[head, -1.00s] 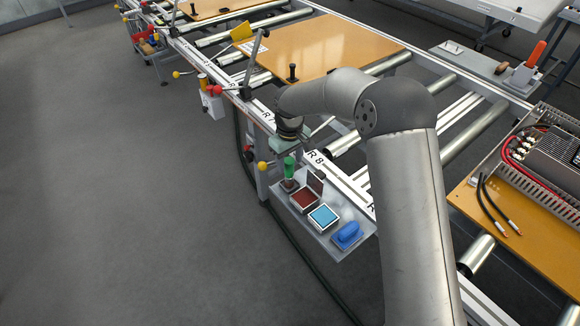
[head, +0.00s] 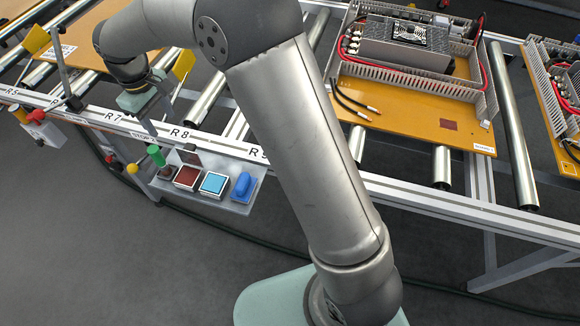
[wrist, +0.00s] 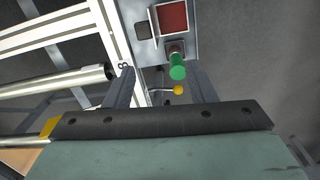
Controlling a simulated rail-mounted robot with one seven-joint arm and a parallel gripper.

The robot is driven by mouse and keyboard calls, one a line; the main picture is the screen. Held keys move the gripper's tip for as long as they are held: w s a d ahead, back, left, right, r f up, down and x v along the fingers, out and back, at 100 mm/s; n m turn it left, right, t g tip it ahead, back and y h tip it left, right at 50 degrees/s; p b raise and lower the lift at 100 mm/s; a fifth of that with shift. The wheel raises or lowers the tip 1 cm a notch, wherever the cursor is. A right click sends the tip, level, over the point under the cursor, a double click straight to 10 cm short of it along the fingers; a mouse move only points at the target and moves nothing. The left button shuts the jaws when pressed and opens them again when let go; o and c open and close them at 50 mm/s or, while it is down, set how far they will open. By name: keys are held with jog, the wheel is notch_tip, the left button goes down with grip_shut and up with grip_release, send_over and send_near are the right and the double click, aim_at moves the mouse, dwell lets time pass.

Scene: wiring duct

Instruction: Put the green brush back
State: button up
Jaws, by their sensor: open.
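The green brush (head: 155,155), with a green cylindrical handle, stands upright at the left end of a small grey shelf (head: 212,190) fixed to the front rail. In the wrist view the green brush (wrist: 177,68) shows end-on between the two fingers, toward the right one. My gripper (head: 148,118) is above the rail, up and a little left of the brush in the head view. In the wrist view my gripper (wrist: 161,72) is open, with nothing held. How far the fingertips are above the handle is unclear.
A yellow knob (head: 132,168) and a red knob are left of the shelf. Rollers and a board with wired parts (head: 420,100) lie behind.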

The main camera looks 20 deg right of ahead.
jog(key=s+d+r+m, duration=0.35)
jog(key=s+d, duration=0.35)
jog(key=d, duration=0.5)
jog(key=s+d+f+m, duration=0.1)
jog(key=s+d+m, duration=0.2)
jog(key=s+d, duration=0.4)
jog(key=s+d+m, duration=0.3)
jog(key=s+d, duration=0.5)
jog(key=s, duration=0.5)
jog(key=shift+f, duration=0.4)
jog(key=shift+c, duration=0.2)
